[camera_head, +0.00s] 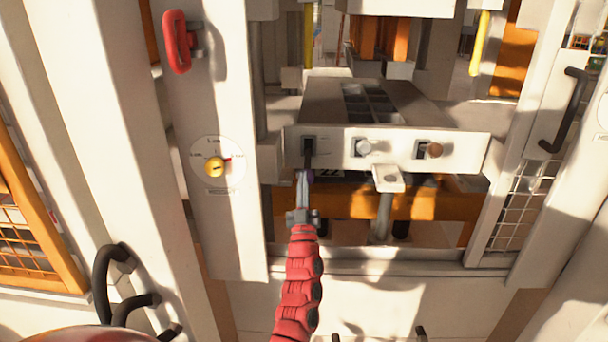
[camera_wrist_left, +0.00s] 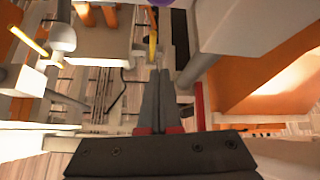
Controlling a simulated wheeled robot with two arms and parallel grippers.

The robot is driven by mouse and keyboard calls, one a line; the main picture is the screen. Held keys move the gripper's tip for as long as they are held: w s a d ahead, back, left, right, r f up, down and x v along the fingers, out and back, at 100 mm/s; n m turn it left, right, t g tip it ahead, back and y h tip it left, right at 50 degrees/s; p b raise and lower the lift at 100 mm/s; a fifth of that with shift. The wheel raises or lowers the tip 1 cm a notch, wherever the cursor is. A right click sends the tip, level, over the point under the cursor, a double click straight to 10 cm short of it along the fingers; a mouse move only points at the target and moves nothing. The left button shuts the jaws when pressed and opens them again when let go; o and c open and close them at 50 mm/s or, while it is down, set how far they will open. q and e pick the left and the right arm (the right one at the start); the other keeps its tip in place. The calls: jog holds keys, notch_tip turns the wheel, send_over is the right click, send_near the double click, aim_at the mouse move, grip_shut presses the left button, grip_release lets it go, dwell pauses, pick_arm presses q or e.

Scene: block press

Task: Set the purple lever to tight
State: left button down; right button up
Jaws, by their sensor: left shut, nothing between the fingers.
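The purple lever's knob (camera_head: 311,177) shows as a small purple patch in the head view, partly hidden behind my left gripper. A dark shaft runs up from it to a black slot at the left end of the pale panel. The lever appears to hang down from its slot. My left gripper (camera_head: 303,175) is shut, with its fingertips right by the knob; whether they touch it I cannot tell. In the left wrist view the shut fingers (camera_wrist_left: 160,75) are empty, and a purple edge (camera_wrist_left: 159,2) shows at the top, beyond the tips. My right gripper is not in view.
A white knob (camera_head: 363,148) and a brown knob (camera_head: 434,150) sit along the same panel (camera_head: 395,140). A pale bracket (camera_head: 388,179) juts out below them. A dial with a yellow knob (camera_head: 215,167) and a red handle (camera_head: 176,42) are on the left post.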

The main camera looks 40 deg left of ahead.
pick_arm(q)
jog(key=s+d+r+p, duration=0.1)
jog(key=s+d, duration=0.4)
jog(key=s, duration=0.3)
jog(key=shift+s, duration=0.25)
jog(key=shift+d, duration=0.15)
